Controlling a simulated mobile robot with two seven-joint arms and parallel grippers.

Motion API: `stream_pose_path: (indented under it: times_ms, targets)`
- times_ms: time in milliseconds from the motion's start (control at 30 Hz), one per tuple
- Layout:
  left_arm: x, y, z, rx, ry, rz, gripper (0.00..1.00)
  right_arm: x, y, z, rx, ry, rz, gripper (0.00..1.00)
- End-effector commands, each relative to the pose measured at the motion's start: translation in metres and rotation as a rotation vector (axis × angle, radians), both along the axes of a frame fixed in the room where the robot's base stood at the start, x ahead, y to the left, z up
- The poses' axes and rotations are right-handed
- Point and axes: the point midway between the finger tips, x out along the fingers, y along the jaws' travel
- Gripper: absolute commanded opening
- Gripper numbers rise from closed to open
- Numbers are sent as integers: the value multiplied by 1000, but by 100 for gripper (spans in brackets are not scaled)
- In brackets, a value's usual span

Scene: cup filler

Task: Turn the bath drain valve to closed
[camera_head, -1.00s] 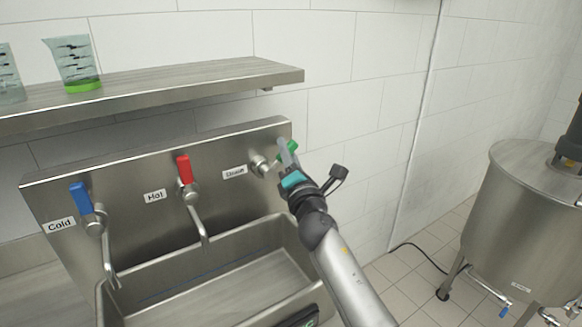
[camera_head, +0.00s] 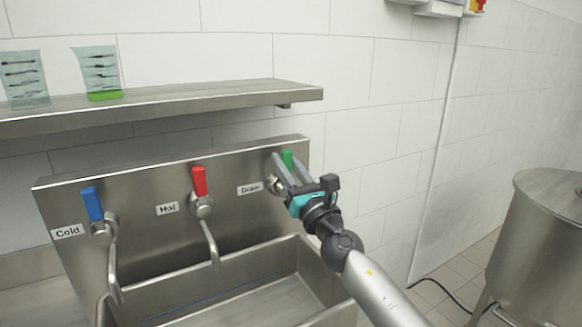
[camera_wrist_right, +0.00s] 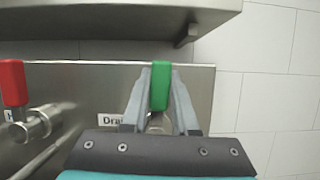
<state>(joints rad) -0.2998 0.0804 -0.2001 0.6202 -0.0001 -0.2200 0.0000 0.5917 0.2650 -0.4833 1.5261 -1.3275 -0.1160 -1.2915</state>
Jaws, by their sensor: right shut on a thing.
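The drain valve has a green handle (camera_head: 287,160) that stands upright on the steel back panel, right of the "Drain" label (camera_head: 250,189). My right gripper (camera_head: 288,167) reaches it from the lower right. In the right wrist view the green handle (camera_wrist_right: 160,86) sits between the two grey fingers (camera_wrist_right: 160,92), which are shut on it. The valve body behind the fingers is partly hidden. My left gripper is not in view.
The hot tap with a red handle (camera_head: 199,182) and the cold tap with a blue handle (camera_head: 92,204) are to the left. A steel sink (camera_head: 318,283) lies below. A shelf (camera_head: 200,99) with two beakers hangs above. A steel tank (camera_head: 540,250) stands at right.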

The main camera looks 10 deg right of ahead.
Motion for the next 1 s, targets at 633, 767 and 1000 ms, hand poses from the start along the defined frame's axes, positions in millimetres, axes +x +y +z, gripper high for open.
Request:
stream_pose_path:
  times_ms: [633, 767, 1000]
  targets:
    - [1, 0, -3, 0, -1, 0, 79, -2, 5, 0, -75, -30, 0, 0]
    - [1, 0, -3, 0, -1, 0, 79, -2, 5, 0, -75, -30, 0, 33]
    - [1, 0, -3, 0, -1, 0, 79, -2, 5, 0, -70, -28, 0, 57]
